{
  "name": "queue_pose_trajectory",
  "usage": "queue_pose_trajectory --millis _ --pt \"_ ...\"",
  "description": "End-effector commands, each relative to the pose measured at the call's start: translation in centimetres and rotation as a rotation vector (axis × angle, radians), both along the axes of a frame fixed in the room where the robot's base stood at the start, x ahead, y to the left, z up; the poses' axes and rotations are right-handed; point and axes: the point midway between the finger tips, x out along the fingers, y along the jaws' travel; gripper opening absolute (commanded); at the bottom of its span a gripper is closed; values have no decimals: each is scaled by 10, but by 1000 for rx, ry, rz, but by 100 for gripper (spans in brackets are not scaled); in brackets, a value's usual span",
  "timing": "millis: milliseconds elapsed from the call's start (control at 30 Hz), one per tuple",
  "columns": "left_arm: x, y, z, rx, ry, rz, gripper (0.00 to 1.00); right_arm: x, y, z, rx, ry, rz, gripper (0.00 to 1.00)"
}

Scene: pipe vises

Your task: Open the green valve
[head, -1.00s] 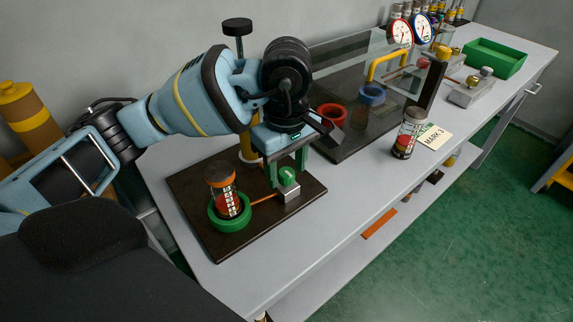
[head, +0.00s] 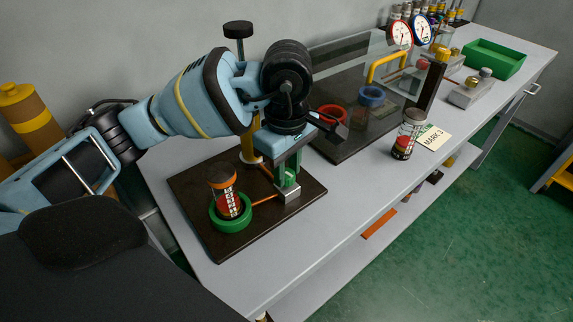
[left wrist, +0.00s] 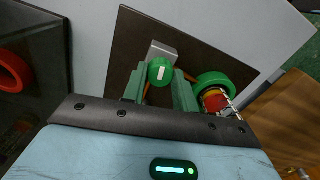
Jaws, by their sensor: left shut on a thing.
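The green valve (left wrist: 160,71) is a round green knob with a white mark, on a grey metal block (head: 287,196) on the dark board (head: 245,245). In the left wrist view the knob sits between the two green fingers of my left gripper (left wrist: 160,88), which is shut on it. In the head view my left gripper (head: 288,176) reaches down from above, and its fingers largely hide the knob. A canister with an orange top (head: 224,190) stands in the green ring (head: 230,222) to the left of the valve. My right gripper is not in view.
A second dark board (head: 345,148) behind carries a red ring and a blue ring (head: 371,95), with a clear panel. A green tray (head: 495,58) and gauges stand farther back.

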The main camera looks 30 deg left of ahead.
Motion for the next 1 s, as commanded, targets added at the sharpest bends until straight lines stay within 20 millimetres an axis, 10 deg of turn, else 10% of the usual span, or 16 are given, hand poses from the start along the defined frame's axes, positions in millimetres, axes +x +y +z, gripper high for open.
queue_pose_trajectory --millis 1000 --pt "0 0 3 -1 -1 947 6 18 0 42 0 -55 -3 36"
